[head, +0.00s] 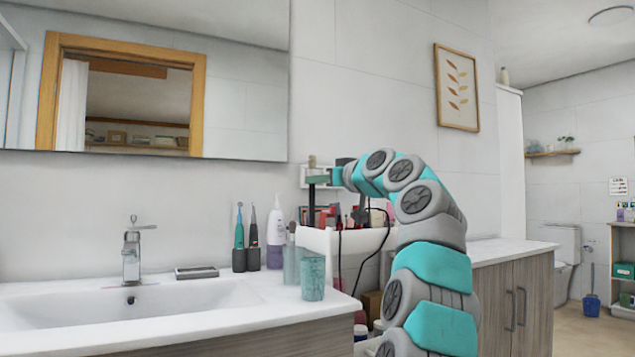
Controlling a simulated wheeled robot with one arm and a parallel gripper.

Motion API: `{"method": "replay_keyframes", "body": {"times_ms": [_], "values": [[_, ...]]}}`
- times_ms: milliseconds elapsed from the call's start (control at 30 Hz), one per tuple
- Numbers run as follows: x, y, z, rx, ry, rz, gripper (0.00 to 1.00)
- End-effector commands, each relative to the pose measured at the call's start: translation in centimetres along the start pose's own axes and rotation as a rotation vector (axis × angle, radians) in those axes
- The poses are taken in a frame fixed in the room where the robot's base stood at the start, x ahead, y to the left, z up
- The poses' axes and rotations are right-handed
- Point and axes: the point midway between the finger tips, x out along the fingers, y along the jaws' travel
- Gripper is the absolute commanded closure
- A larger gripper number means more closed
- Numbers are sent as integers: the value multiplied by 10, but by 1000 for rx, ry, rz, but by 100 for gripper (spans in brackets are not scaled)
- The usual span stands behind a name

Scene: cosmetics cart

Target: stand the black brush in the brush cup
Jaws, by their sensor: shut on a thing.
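My gripper (318,179) is above the white cart at the middle of the head view, small and far from the camera. It is shut on a thin, dark, upright thing, seemingly the black brush (311,206). A pale brownish tip shows just above the gripper and the dark shaft runs down below it. Its lower end is over or among the things in the cart's top tray; I cannot tell if it touches anything. I cannot make out the brush cup among the crowded items there.
The white cart tray (345,241) holds small red and dark items, with a black cable hanging over its front. A sink counter (245,318) stands to the left, with a teal tumbler (313,279) and bottles near its edge. A wooden cabinet (515,300) stands to the right.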

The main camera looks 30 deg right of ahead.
Motion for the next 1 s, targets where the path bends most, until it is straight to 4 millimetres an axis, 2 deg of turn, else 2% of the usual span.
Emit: {"method": "replay_keyframes", "body": {"times_ms": [1000], "values": [[0, 1, 69, 0, 1, 2, 100]]}}
